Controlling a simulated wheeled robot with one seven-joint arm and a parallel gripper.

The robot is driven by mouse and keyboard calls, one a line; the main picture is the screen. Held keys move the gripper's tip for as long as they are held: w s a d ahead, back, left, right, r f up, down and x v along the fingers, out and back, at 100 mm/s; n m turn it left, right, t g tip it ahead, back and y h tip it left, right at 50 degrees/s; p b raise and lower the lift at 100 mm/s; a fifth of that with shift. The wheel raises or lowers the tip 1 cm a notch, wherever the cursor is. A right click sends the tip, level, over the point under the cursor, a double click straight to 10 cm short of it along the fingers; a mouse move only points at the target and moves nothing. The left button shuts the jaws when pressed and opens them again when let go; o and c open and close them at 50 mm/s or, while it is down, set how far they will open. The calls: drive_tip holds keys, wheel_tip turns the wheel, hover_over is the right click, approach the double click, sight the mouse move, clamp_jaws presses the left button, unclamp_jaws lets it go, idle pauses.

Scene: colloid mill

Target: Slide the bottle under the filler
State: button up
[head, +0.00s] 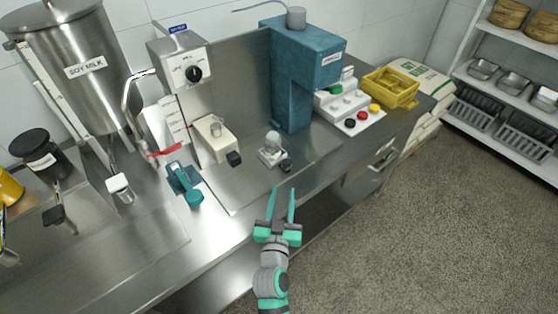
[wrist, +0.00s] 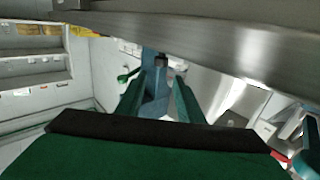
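No plain bottle can be made out with certainty. A small grey rounded piece on a square base (head: 271,151) stands on the steel counter, with a black knob beside it. A steel box with a black dial (head: 186,71) stands behind a beige block (head: 211,139), which bears a small clear cylinder (head: 216,129). I cannot tell which part is the filler. My gripper (head: 281,192) is open and empty, just off the counter's front edge, in front of the grey piece. In the wrist view my gripper's two fingers (wrist: 159,90) stand apart with nothing between them.
A steel SOY MILK tank (head: 75,55) stands at the back left. A teal machine (head: 299,80) and a button panel (head: 350,108) stand to the right. A teal-handled device (head: 184,183) sits on the counter. The counter edge (wrist: 220,48) crosses the upper wrist view. Floor at right is clear.

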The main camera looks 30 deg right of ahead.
sight(285, 167)
drive_tip(key=x, duration=1.1)
drive_tip(key=shift+w, duration=0.15)
clamp_jaws()
drive_tip(key=shift+a, duration=0.1)
